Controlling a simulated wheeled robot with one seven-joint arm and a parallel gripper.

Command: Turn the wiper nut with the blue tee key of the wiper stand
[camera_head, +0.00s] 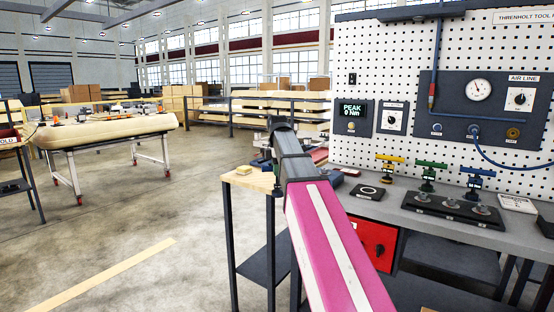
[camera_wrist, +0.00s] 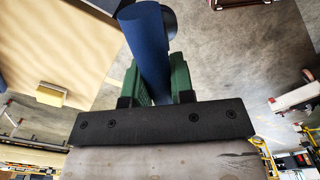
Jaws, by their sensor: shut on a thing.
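My gripper (camera_wrist: 155,68) has green fingers, which are shut on a dark blue bar (camera_wrist: 145,40) in the wrist view. The bar's upper end lies near a dark round part; whether it is the handle of a blue tee key I cannot tell. A blue tee key (camera_head: 478,176) stands upright on the bench at right, beside a green one (camera_head: 431,170) and a yellow one (camera_head: 389,164). I cannot make out the wiper nut.
A small wood-topped stand (camera_head: 252,182) is just left of my arm, with a yellowish block (camera_wrist: 55,94) on it. The grey bench (camera_head: 450,233) and pegboard (camera_head: 400,50) fill the right. Floor between is open.

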